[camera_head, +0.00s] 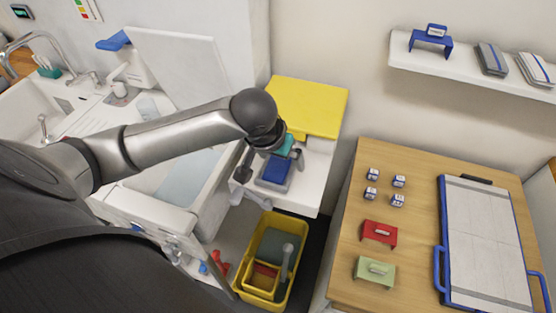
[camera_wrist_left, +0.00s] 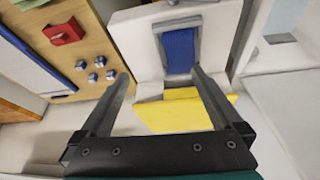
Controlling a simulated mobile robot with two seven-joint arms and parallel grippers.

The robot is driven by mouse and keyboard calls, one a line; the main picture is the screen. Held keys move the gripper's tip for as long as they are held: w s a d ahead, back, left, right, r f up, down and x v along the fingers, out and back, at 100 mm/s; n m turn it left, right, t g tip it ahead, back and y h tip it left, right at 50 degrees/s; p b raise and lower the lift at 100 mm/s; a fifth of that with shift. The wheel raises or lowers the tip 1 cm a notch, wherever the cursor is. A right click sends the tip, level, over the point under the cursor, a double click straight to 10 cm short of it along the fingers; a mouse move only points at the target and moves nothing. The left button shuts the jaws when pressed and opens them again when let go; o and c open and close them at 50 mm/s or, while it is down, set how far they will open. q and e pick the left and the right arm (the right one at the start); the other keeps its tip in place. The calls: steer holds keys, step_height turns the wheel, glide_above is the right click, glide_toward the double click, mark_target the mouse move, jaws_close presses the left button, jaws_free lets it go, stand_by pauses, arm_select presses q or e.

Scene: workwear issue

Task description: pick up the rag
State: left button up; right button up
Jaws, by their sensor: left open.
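A blue, flat, cloth-like piece (camera_head: 275,171) lies in a grey tray on the white ledge; I take it for the rag. It also shows in the left wrist view (camera_wrist_left: 180,50), beyond the fingertips. My left gripper (camera_head: 269,168) is over this tray, with its fingers apart and nothing between them. In the left wrist view the open gripper (camera_wrist_left: 160,74) points toward the tray, with the blue piece a little further off. My arm and gripper hide part of the tray in the head view. My right gripper is not in view.
A yellow sheet or board (camera_head: 308,105) lies behind the tray. A yellow bin (camera_head: 242,292) stands below the ledge. A wooden table (camera_head: 413,190) on the right holds small blocks, a red piece, a green piece and a blue-edged board. A sink (camera_head: 30,95) is at left.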

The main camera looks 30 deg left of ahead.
arm_select(q)
step_height(320, 180, up, 3)
steer(key=a+n, duration=0.1)
steer(key=a, duration=0.2)
steer(key=b, duration=0.2)
glide_toward(278, 163)
steer(key=shift+y, duration=0.4)
steer(key=x, duration=0.8)
steer(key=shift+d+f, duration=0.3)
steer(key=shift+d, duration=0.05)
steer(key=shift+r, duration=0.1)
steer(key=c, duration=1.5)
